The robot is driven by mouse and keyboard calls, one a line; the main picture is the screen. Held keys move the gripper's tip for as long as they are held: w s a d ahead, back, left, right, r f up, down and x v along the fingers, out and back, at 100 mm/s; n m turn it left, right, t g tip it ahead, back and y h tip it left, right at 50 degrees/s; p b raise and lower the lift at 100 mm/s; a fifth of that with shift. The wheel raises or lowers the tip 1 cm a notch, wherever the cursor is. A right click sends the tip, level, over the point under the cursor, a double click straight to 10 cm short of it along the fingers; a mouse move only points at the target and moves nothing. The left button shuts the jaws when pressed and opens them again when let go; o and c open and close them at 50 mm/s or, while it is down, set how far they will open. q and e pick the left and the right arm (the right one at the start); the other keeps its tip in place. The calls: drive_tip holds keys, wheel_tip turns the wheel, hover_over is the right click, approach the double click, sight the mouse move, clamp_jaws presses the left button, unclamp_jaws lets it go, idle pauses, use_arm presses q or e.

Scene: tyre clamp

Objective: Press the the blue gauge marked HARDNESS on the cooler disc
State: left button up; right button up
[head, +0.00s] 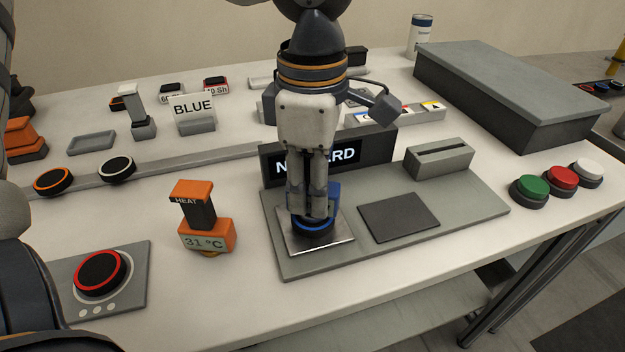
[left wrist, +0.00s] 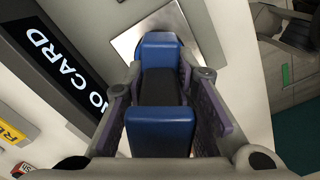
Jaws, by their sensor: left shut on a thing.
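My left gripper (head: 313,208) points down and is shut on a blue gauge (head: 333,192). In the left wrist view the gauge (left wrist: 163,128) has two blue blocks joined by a dark middle, between the fingers. Its HARDNESS marking is not readable. Directly below it is a dark disc with a blue ring (head: 316,226), on a silver square plate (head: 290,243). The gauge's lower end is hidden by the fingers, so I cannot tell whether it touches the disc. My right gripper is not in view.
An orange HEAT gauge (head: 206,235) reading 31 °C stands to the left. A red-ringed disc (head: 100,273) sits on a grey pad. Behind the gripper is a NO CARD display (head: 375,151). Green (head: 529,188), red (head: 562,178) and white (head: 587,170) buttons are at right.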

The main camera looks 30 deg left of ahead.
use_arm(q)
drive_tip(key=shift+o, duration=0.2)
drive_tip(key=shift+s+f, duration=0.1)
drive_tip(key=shift+f, duration=0.2)
idle(0.7)
drive_tip(key=shift+r, duration=3.65)
drive_tip(key=shift+c, duration=0.2)
